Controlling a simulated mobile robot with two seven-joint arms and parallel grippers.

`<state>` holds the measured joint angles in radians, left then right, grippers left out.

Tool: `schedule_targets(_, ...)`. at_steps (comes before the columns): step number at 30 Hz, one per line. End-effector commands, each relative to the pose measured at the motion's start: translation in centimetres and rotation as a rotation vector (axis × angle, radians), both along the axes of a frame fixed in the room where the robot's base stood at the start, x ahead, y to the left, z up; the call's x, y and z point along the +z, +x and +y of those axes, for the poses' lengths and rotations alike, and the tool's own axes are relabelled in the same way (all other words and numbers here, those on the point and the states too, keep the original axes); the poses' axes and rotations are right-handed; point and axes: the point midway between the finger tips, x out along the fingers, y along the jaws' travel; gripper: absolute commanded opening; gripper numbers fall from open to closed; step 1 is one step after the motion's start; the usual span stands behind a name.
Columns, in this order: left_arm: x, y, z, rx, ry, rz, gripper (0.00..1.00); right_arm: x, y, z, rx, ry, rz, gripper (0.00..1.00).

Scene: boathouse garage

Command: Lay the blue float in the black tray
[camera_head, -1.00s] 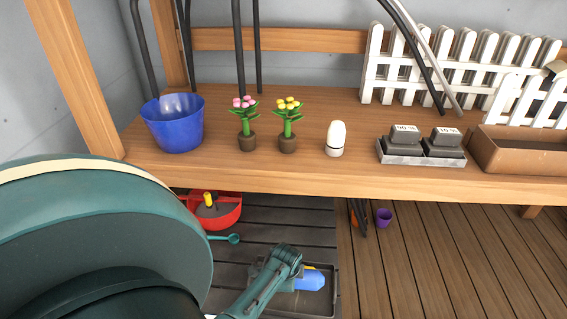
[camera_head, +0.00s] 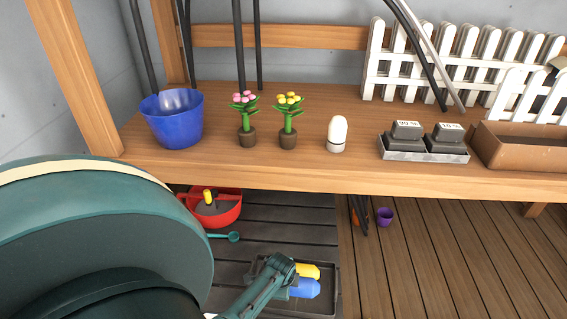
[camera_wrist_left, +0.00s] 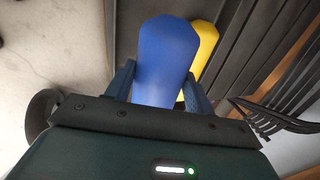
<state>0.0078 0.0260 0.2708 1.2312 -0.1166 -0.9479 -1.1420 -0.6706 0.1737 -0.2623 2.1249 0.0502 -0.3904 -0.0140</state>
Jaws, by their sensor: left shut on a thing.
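The blue float (camera_head: 305,288) is at the end of my left arm, low in the head view, over the black tray (camera_head: 322,306). My left gripper (camera_wrist_left: 160,88) is shut on the blue float, which also shows in the left wrist view (camera_wrist_left: 166,58) between its two fingers. A yellow float (camera_head: 312,270) lies right beside the blue one, and also shows behind it in the wrist view (camera_wrist_left: 205,45). I cannot tell whether the blue float touches the tray floor. My right gripper does not show.
A dark slatted shelf (camera_head: 290,216) under the wooden bench (camera_head: 330,180) holds the tray, a red bowl (camera_head: 222,215) and a teal spoon (camera_head: 228,237). A black fork-like tool (camera_wrist_left: 275,115) lies close to my gripper in the wrist view. A purple cup (camera_head: 384,217) stands to the right.

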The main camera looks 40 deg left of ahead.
Motion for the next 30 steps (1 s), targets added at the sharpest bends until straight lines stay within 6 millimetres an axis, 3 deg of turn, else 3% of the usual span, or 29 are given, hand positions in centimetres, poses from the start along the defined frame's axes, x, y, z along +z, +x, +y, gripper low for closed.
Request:
schedule_targets(15, -5.2, 0.1, 0.0, 0.000, 0.001, -0.002, 0.28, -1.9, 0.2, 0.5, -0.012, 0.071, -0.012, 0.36)
schedule_targets(30, -6.1, 0.1, 0.0, 0.001, 0.001, -0.002, 0.28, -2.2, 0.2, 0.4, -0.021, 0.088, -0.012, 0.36)
